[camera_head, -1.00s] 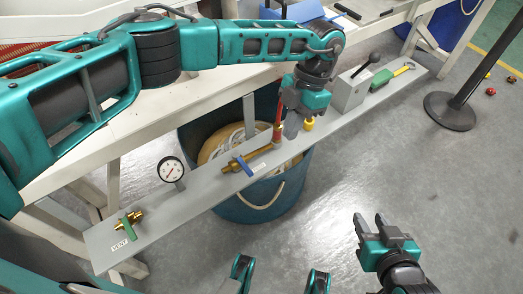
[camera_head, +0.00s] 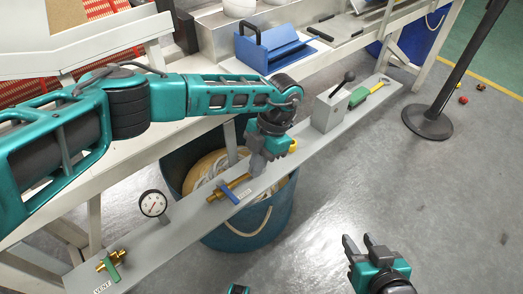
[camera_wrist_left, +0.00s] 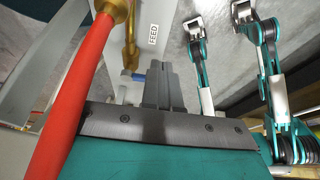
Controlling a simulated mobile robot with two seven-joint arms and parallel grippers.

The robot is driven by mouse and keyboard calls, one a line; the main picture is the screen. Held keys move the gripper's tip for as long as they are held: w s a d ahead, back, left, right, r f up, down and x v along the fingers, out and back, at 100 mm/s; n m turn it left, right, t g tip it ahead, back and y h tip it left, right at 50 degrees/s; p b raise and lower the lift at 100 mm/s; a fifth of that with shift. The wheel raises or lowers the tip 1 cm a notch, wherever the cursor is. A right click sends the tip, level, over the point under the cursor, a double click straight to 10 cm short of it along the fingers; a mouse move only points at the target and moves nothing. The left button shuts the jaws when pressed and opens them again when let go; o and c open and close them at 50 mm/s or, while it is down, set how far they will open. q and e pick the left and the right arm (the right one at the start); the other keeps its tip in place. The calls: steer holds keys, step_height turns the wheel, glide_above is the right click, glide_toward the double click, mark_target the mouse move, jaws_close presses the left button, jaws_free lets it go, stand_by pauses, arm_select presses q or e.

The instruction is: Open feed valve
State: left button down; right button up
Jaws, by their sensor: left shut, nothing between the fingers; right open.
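The feed valve (camera_head: 215,194) is a brass fitting with a blue lever handle (camera_head: 229,192) on the grey panel. In the left wrist view, the blue handle (camera_wrist_left: 138,76) shows just beyond the fingers, beside brass pipe (camera_wrist_left: 130,45) and a FEED label (camera_wrist_left: 153,35). My left gripper (camera_head: 257,165) is shut and empty, pointing down close to the right of the handle. Its fingers (camera_wrist_left: 163,85) are together in the wrist view; contact with the handle cannot be told. My right gripper (camera_head: 357,240) is open and empty over the floor at lower right.
The panel also carries a gauge (camera_head: 153,204), a vent valve with a green handle (camera_head: 110,265) and a grey box with a black-knobbed lever (camera_head: 330,108). A blue bucket (camera_head: 250,225) stands beneath.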

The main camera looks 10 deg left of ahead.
mark_target(227, 192)
arm_select(q)
steer(key=shift+x, duration=1.25)
steer(key=shift+s+a+p, duration=0.3)
steer(key=shift+s+a, duration=0.55)
steer(key=shift+s, duration=0.2)
steer(key=shift+s+a, duration=0.4)
steer(key=shift+s, duration=0.15)
